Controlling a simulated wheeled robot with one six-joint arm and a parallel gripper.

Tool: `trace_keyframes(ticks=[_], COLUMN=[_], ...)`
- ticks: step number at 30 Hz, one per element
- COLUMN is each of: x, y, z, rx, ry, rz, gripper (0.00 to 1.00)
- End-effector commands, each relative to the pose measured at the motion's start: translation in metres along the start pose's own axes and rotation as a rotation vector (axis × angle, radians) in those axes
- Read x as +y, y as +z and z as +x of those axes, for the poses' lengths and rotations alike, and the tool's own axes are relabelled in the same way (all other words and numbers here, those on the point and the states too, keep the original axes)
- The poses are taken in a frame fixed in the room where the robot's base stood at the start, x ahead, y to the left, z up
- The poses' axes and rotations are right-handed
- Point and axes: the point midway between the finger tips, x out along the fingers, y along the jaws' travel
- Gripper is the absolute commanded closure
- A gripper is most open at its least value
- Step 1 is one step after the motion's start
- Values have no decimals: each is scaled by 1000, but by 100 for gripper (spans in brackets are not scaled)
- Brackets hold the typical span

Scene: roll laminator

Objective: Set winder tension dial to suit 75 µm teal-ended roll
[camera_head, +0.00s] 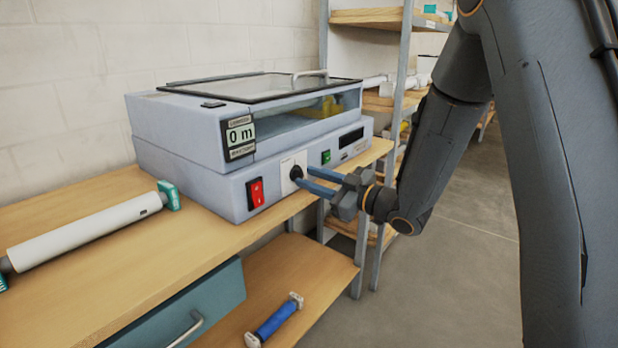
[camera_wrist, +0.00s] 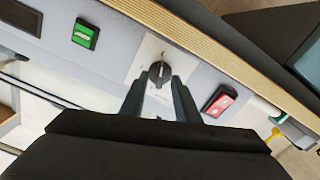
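The laminator (camera_head: 190,160) is a grey-blue box on the wooden bench. Its black dial (camera_head: 296,172) sits on a white plate on the front, between the red switch and the green button. In the wrist view the dial (camera_wrist: 160,74) shows a pointer ridge; the scale marks are too small to read. My gripper (camera_head: 308,178) is in front of the dial. In the wrist view its two fingers (camera_wrist: 159,92) stand apart, one at each side of the dial; I cannot tell whether they touch it. The white roll (camera_head: 85,232) with teal ends lies on the bench at left.
A red rocker switch (camera_head: 256,193) is left of the dial and a green button (camera_head: 326,157) is right of it. A blue roll (camera_head: 274,320) lies on the lower shelf. Shelving (camera_head: 398,90) stands behind.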

Motion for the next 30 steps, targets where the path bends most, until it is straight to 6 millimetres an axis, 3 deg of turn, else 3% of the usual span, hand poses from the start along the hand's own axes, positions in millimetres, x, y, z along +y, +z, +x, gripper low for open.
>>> trace_keyframes(ticks=[12,18,30], x=[0,0,0], y=[0,0,1], z=[10,10,10], rx=[-1,-1,-1], ry=[1,1,1], rz=[1,1,-53], gripper=[71,100,100])
